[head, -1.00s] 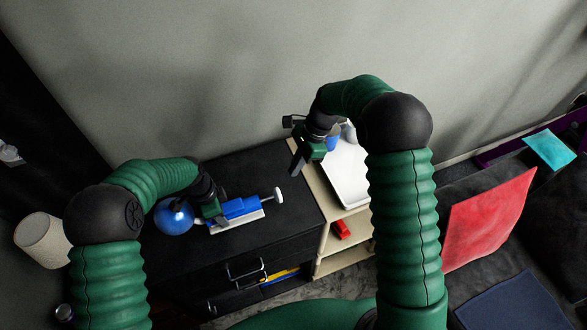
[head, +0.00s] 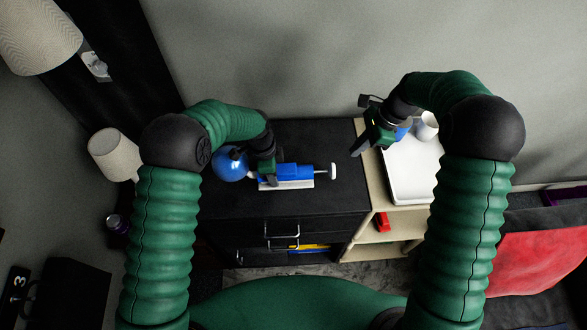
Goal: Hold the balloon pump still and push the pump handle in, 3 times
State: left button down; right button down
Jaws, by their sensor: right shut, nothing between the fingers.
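The balloon pump (head: 294,171) lies on the black cabinet top, a blue body on a white base. Its white handle (head: 333,171) sticks out at the right end, with a short length of rod showing. A round blue balloon (head: 228,167) is at the pump's left end. My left gripper (head: 268,181) is at the pump's left part, next to the balloon; its fingers are partly hidden, and I cannot tell whether they clamp the body. My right gripper (head: 355,152) is shut and empty, above the cabinet's right edge, behind and right of the handle and apart from it.
Right of the black cabinet (head: 310,205) stands a beige shelf unit (head: 378,192) with a white tray (head: 408,188) and a white cup (head: 428,126) on top. A red object (head: 383,221) is on its shelf. A lamp (head: 115,153) stands left. Cabinet top in front of the pump is clear.

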aim_at(332, 171)
pick_arm(q)
jog(key=shift+d, duration=0.15)
pick_arm(e)
jog(key=d, duration=0.5)
jog(key=shift+s+d+r, duration=0.1)
jog(key=shift+s+d, duration=0.05)
jog(key=x, duration=0.9)
jog(key=shift+a+f, duration=0.3)
jog(key=a, duration=0.3)
jog(key=shift+a+f, duration=0.15)
jog(key=shift+f, duration=0.05)
pick_arm(q)
jog(key=shift+a, duration=0.2)
pick_arm(e)
jog(key=shift+a, duration=0.4)
